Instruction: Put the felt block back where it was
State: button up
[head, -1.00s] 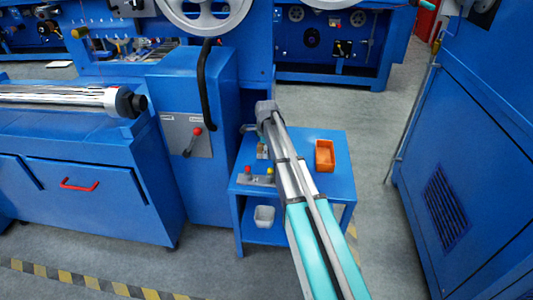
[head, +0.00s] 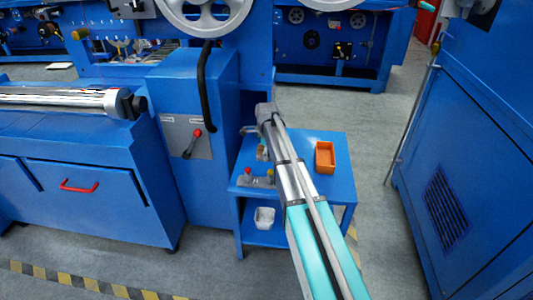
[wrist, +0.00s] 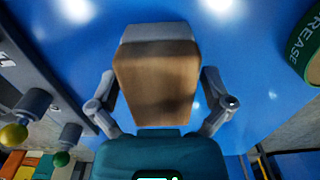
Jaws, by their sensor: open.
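In the wrist view a brown block with a grey band at its far end (wrist: 157,82), which looks like the felt block, is between the two fingers of my gripper (wrist: 157,100). The fingers are open, one on each side of it. Whether either finger touches the block, I cannot tell. A blue surface lies behind it. In the head view my arm's end is over the left part of the small blue table (head: 338,178), and it hides most of the gripper and the block.
An orange tray (head: 325,157) is on the table, right of my arm. A panel with red and green knobs (head: 256,181) is at the front left. A white bin (head: 264,217) is on the lower shelf. A green grease can (wrist: 308,45) is at the wrist view's right edge.

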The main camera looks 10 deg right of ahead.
jog(key=shift+r, duration=0.1)
notch_tip(320, 180, up, 12)
jog(key=p, duration=1.2)
dwell(0.8)
jog(key=s+n, duration=2.1)
jog(key=s, duration=0.8)
jog(key=shift+n, duration=0.3)
jog(key=shift+r, duration=0.15)
notch_tip(320, 180, up, 26)
jog(key=p, duration=2.6)
jog(key=shift+p, duration=0.3)
